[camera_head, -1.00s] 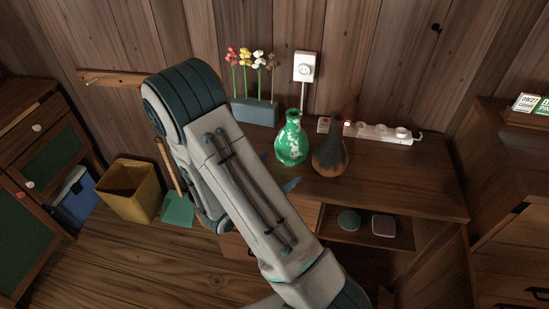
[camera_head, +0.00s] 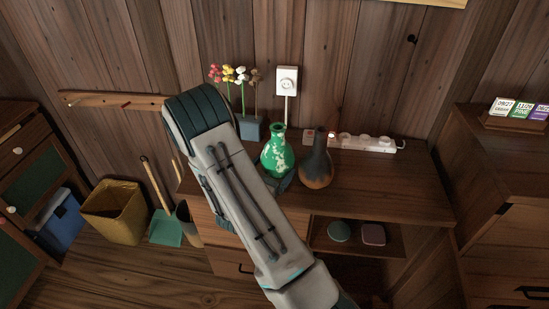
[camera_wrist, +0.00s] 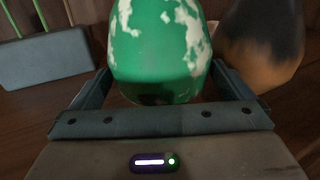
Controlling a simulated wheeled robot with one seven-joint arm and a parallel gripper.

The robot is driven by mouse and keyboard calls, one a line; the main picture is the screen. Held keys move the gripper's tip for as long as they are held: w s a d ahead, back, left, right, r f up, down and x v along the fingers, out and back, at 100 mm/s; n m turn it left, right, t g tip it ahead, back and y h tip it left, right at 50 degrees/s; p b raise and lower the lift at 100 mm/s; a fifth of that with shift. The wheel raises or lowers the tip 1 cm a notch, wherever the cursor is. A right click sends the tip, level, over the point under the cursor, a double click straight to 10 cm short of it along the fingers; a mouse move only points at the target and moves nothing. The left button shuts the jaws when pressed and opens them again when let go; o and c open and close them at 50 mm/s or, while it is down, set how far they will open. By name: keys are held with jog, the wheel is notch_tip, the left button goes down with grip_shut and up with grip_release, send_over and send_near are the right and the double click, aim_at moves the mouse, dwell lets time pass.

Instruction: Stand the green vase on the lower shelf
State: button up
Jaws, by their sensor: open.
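The green vase (camera_head: 277,155), with white patches, stands upright on top of the wooden cabinet. It also fills the middle of the wrist view (camera_wrist: 155,50). My gripper (camera_wrist: 160,88) is open, with one finger on each side of the vase's lower body. I cannot tell whether either finger touches it. In the head view my forearm hides most of the gripper. The lower shelf (camera_head: 352,248) is the open compartment under the cabinet top, at its right part.
A dark brown vase (camera_head: 316,165) stands close to the right of the green one. A blue-grey flower holder (camera_head: 250,128) is behind at left, a white power strip (camera_head: 365,143) behind at right. The cabinet top's right part is clear. A yellow bin (camera_head: 112,213) stands on the floor.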

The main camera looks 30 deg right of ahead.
jog(key=x, duration=0.3)
jog(key=shift+w+d, duration=0.1)
jog(key=shift+d, duration=0.1)
jog(key=shift+c, duration=0.3)
jog(key=c, duration=1)
jog(key=shift+c, duration=0.3)
jog(key=shift+r, duration=0.15)
